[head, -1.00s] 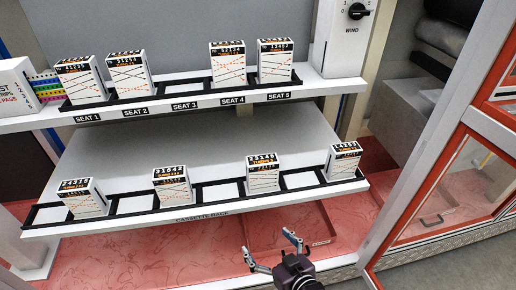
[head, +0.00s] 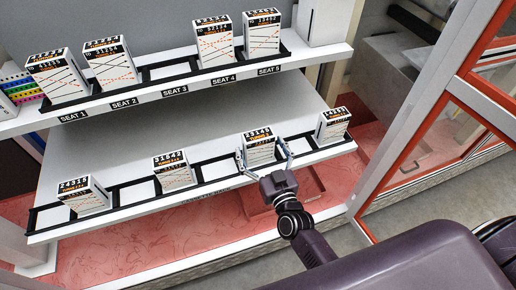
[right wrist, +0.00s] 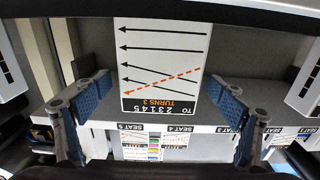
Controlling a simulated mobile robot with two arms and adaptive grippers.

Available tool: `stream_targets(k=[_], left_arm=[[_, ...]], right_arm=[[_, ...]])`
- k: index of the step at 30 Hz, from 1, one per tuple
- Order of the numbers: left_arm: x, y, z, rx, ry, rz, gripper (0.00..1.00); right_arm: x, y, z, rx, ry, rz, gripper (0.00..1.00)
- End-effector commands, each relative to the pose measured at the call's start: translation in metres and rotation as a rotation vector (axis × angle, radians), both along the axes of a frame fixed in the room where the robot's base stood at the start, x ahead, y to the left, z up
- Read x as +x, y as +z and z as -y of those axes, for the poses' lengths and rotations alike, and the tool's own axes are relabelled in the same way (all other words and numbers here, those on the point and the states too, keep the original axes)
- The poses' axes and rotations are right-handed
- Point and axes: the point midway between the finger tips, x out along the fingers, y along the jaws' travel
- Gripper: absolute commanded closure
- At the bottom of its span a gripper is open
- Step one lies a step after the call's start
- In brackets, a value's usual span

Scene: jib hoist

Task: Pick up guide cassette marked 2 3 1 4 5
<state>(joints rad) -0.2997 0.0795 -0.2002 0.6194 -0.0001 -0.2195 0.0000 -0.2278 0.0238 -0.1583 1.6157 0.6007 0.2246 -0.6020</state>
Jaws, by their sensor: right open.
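The guide cassette marked 2 3 1 4 5 (head: 259,150) is a white box with a black label and orange and black lines. It stands in the lower cassette rack, second from the right. In the right wrist view the cassette (right wrist: 160,60) appears upside down, its label reading "TO 23145 TURNS 3". My right gripper (head: 264,156) is open, one finger on each side of the cassette. In the right wrist view the gripper's blue-padded fingers (right wrist: 160,100) show gaps to both sides of the cassette. My left gripper is out of view.
The lower cassette rack (head: 212,172) also holds other cassettes (head: 174,172) (head: 334,124) between empty slots. The upper shelf (head: 200,92) has labelled seats; SEAT 3 (head: 168,74) is empty, the others hold cassettes. A red-framed glass door (head: 440,135) stands at right.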

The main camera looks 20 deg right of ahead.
Motion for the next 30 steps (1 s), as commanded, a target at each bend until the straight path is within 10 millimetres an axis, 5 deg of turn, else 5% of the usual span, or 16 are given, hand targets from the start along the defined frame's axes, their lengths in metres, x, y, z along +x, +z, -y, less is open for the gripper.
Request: stream_targets(k=[12, 30], left_arm=[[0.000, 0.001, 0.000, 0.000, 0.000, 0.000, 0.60], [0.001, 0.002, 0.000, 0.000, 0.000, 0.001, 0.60]], right_arm=[[0.018, 0.000, -0.001, 0.000, 0.001, -0.001, 0.12], [0.019, 0.002, -0.001, 0.000, 0.000, 0.004, 0.71]])
